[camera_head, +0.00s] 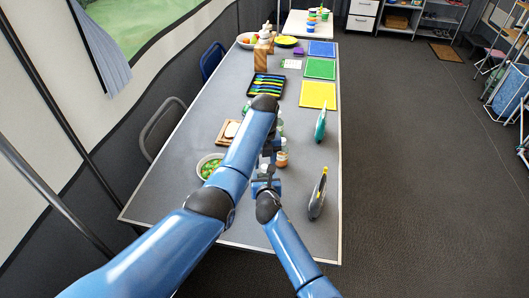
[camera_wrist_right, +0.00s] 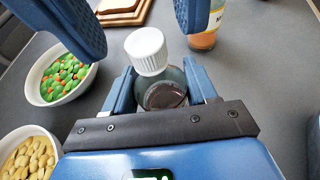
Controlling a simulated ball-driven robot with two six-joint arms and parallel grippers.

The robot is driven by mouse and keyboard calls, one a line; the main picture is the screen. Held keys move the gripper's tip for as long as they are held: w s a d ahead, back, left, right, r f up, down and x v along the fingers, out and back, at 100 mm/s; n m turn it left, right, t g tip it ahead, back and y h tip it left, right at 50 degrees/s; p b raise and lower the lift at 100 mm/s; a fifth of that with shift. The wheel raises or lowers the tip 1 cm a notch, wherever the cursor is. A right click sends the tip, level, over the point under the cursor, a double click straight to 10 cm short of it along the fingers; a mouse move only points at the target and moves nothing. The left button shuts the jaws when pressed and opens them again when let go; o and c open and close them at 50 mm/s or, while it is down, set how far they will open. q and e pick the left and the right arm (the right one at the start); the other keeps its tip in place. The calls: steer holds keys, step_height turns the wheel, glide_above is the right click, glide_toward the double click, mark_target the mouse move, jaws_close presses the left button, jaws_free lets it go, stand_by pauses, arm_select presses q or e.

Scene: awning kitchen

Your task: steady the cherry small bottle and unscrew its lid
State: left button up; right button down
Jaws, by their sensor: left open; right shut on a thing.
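The cherry small bottle (camera_wrist_right: 165,97) is a clear bottle with dark contents and a ribbed white lid (camera_wrist_right: 147,52). My right gripper (camera_wrist_right: 162,88) is shut on the bottle's body, below the lid. In the head view, my right gripper (camera_head: 266,182) is low over the near part of the table, and the bottle is mostly hidden there. My left gripper (camera_wrist_right: 143,30) is open, with one blue finger on each side of the lid and visible gaps between. In the head view, my left forearm hides much of the left gripper.
A bowl of green and orange pieces (camera_wrist_right: 63,78) and a bowl of pale yellow pieces (camera_wrist_right: 27,158) stand to the left. A jar with orange contents (camera_head: 282,159) stands close on the right. A board with bread (camera_head: 229,131) lies beyond. The table's right edge is near.

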arm_select(q)
steer(key=shift+f, duration=0.75)
